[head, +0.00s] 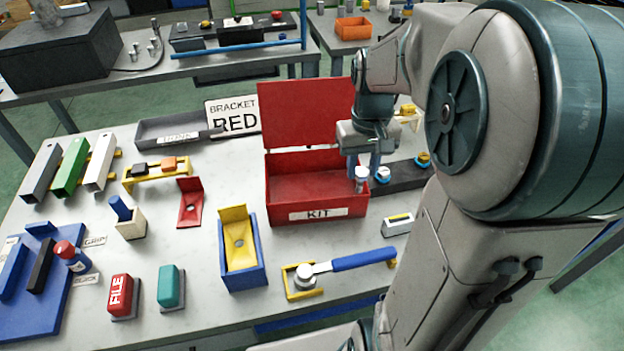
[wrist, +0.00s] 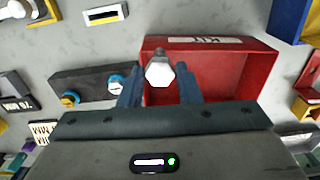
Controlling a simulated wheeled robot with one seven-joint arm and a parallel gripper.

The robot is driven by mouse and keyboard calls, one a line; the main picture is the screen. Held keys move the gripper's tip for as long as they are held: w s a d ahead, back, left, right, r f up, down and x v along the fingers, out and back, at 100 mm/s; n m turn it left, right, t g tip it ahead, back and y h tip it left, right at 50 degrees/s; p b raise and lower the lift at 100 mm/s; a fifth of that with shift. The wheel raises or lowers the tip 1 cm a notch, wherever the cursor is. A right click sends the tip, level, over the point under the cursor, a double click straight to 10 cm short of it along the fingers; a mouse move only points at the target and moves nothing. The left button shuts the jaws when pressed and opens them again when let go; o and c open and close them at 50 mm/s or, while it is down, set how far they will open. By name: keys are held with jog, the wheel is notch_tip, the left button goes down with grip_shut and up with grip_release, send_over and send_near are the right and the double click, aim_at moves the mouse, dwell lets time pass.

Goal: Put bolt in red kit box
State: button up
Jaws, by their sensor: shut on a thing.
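The silver bolt (head: 361,180) hangs from my gripper (head: 364,165) over the right end of the red kit box (head: 285,208). The box has a KIT label on its front, and its hinged lid (head: 300,113) stands open at the back. In the wrist view, the bolt's hexagonal end (wrist: 160,72) shows between the two blue fingers of my gripper (wrist: 158,78), which is shut on it. The red box (wrist: 238,68) lies beyond it. The visible box floor looks empty. Its right inner end is partly hidden by my gripper and the bolt.
A grey tray (head: 170,130) and the BRACKET RED sign (head: 233,115) are behind left.

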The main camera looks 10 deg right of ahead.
jog(key=shift+w+a+f+p, duration=0.45)
jog(key=shift+w+a+f, duration=0.8)
jog(key=shift+f, duration=0.45)
jog(key=shift+w+a+f+p, duration=0.4)
jog(key=shift+w+a+f, duration=0.85)
jog(key=shift+f, duration=0.5)
jog(key=shift+w+a+f+p, duration=0.45)
jog(key=shift+w+a+f, duration=0.8)
jog(key=shift+f, duration=0.45)
jog(key=shift+s+a, duration=0.1)
jog(key=shift+s, duration=0.05)
jog(key=shift+f, duration=0.15)
jog(key=o, duration=0.8)
jog(key=shift+o, duration=0.2)
